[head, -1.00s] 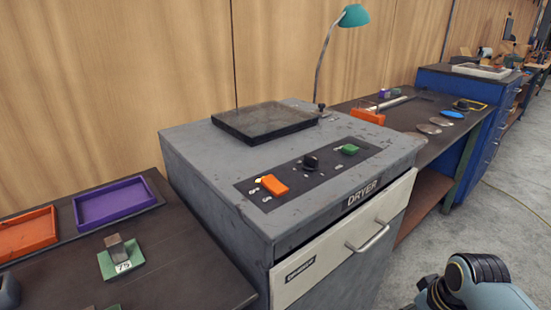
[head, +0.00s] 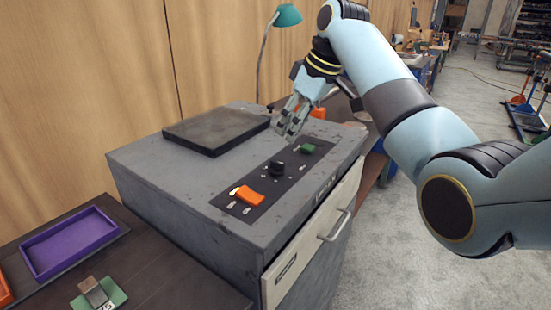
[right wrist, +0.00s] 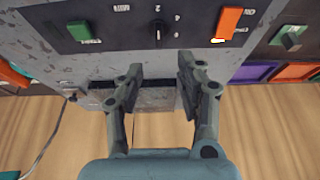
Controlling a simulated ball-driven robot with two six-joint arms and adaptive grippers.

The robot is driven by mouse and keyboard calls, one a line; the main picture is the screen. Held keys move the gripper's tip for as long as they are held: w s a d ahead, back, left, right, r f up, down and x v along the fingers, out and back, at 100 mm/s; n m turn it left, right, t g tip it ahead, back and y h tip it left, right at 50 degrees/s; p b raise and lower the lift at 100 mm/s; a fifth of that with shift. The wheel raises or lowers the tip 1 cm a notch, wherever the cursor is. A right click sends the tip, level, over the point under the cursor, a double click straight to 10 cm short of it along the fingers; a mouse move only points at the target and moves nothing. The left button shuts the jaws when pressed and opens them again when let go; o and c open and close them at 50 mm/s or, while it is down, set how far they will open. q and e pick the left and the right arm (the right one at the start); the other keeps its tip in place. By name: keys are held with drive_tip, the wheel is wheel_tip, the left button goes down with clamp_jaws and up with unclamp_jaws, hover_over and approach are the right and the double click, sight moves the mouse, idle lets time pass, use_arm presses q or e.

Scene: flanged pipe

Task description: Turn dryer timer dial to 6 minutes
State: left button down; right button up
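The grey dryer (head: 150,165) stands in the middle of the head view, with a dark control panel on its top. The black timer dial (head: 277,168) sits mid-panel between an orange switch (head: 249,196) and a green switch (head: 307,148). In the right wrist view the dial (right wrist: 158,33) shows a pale pointer line, with printed numbers such as 2, 4 and 6 around it. My right gripper (head: 290,137) is over the dryer top, beyond the panel. In the right wrist view its fingers (right wrist: 158,72) are apart and empty, short of the dial. My left gripper is out of view.
A black square plate (head: 215,130) lies on the dryer's rear top. A green lamp (head: 287,16) stands behind. A purple tray (head: 72,240) and a green block with a metal piece (head: 97,294) are on the left bench. Open floor lies to the right.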

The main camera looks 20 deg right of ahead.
sight(277, 162)
drive_tip(key=x, duration=1)
drive_tip(key=shift+w+a+f, duration=0.1)
drive_tip(key=shift+w+f, duration=0.05)
drive_tip(key=shift+f, duration=0.15)
clamp_jaws()
